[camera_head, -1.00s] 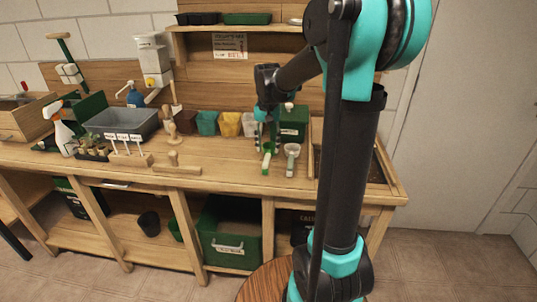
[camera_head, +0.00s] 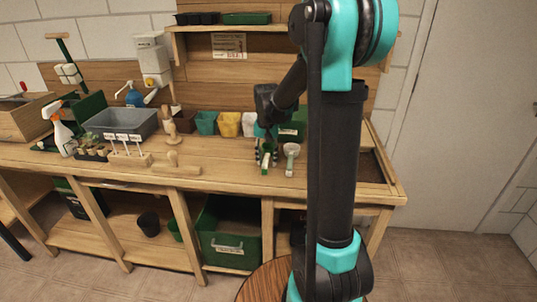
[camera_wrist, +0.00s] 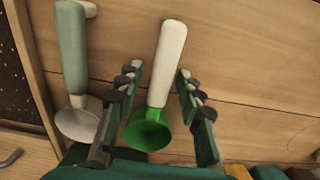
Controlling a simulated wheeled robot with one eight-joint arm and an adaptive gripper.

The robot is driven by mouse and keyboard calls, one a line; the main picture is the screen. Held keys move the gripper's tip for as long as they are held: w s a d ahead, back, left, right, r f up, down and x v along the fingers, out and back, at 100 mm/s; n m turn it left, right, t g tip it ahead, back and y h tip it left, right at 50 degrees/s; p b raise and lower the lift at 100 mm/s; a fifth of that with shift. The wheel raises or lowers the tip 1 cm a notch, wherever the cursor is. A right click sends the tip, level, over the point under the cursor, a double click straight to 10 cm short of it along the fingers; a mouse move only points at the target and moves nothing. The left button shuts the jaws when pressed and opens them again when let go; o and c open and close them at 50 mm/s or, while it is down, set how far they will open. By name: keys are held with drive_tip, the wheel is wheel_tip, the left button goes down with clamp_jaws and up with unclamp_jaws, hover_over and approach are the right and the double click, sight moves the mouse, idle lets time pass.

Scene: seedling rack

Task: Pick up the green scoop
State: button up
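The green scoop has a white handle and a green bowl (camera_wrist: 148,134). It lies on the wooden bench top, and it also shows near the right part of the bench in the head view (camera_head: 265,168). My gripper (camera_wrist: 158,72) is open, with one finger on each side of the scoop. In the wrist view there are gaps between the fingers and the handle, and the bowl lies nearer the palm. In the head view my gripper (camera_head: 265,157) is low over the bench and partly covers the scoop.
A second scoop, with a grey-green handle (camera_wrist: 72,45) and pale bowl, lies close beside the left finger. It also shows in the head view (camera_head: 291,152). Several coloured pots (camera_head: 229,124) and a green box (camera_head: 293,130) stand behind.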

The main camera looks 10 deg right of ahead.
sight(267, 156)
clamp_jaws()
drive_tip(key=shift+r, duration=0.15)
wheel_tip(267, 156, up, 20)
idle(0.5)
drive_tip(key=c, duration=0.6)
unclamp_jaws()
clamp_jaws()
